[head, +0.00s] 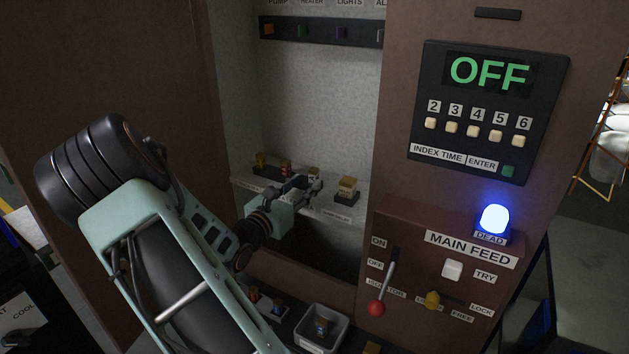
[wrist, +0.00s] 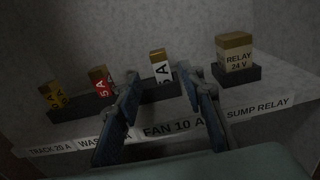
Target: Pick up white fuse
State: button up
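The white fuse (wrist: 160,68) stands upright in a dark holder on the shelf, above the "FAN 10 A" label. It has a brown-gold top and dark lettering. It also shows in the head view (head: 314,173), just behind my gripper (head: 301,185). In the wrist view my gripper (wrist: 161,82) is open, with one blue finger on each side of the fuse's line. The fuse appears between the fingertips and slightly beyond them. I see no contact.
A red fuse (wrist: 98,82) and a yellow fuse (wrist: 53,97) stand left in the same holder row. A relay (wrist: 235,55) stands close on the right. A grey tray (head: 341,334) and the red-knobbed isolator lever (head: 376,307) are below.

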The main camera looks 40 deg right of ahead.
aim_at(312, 178)
jog(key=x, duration=0.5)
jog(key=shift+d, duration=0.2)
jog(key=shift+s+r, duration=0.1)
grip_shut()
